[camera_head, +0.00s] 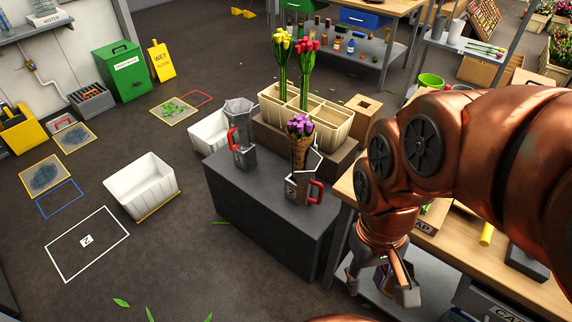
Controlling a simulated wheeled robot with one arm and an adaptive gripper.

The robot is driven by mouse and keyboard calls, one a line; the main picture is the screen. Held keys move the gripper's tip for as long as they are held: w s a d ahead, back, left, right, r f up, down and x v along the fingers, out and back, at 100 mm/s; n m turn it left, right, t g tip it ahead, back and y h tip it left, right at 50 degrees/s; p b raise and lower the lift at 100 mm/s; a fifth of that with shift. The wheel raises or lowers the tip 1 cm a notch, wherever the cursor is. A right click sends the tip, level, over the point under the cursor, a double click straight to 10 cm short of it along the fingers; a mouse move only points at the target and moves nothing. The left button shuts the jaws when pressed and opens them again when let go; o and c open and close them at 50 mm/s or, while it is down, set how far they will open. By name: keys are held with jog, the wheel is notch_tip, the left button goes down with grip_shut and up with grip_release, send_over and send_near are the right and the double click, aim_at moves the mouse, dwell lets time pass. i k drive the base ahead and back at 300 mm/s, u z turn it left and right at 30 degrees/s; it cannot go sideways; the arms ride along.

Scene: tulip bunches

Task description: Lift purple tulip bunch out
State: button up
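The purple tulip bunch (300,127) is wrapped in brown paper and stands upright in a grey metal jug (297,190) with a red handle. The jug stands on the dark grey block (260,214); the lower part of the wrap is hidden inside it. My gripper (381,290) points down to the right of and nearer than the jug, apart from it, over the side of the wooden workbench. Its fingers are spread and hold nothing that I can make out. A small dark box shows behind the fingers.
A second grey jug (243,150) with a red handle stands to the left. Behind, a cream divided crate (330,125) holds yellow tulips (282,60) and red tulips (306,65). The wooden workbench (470,255) flanks the block's right side. Floor left of the block is mostly open, with a white bin (141,187).

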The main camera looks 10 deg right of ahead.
aim_at(299, 130)
jog(key=u, duration=0.5)
jog(key=k, duration=1.2)
jog(key=u, duration=1.15)
jog(key=i, duration=0.75)
jog(key=u, duration=0.65)
jog(key=i, duration=0.8)
jog(key=z, duration=0.9)
jog(key=i, duration=0.7)
jog(key=z, duration=0.75)
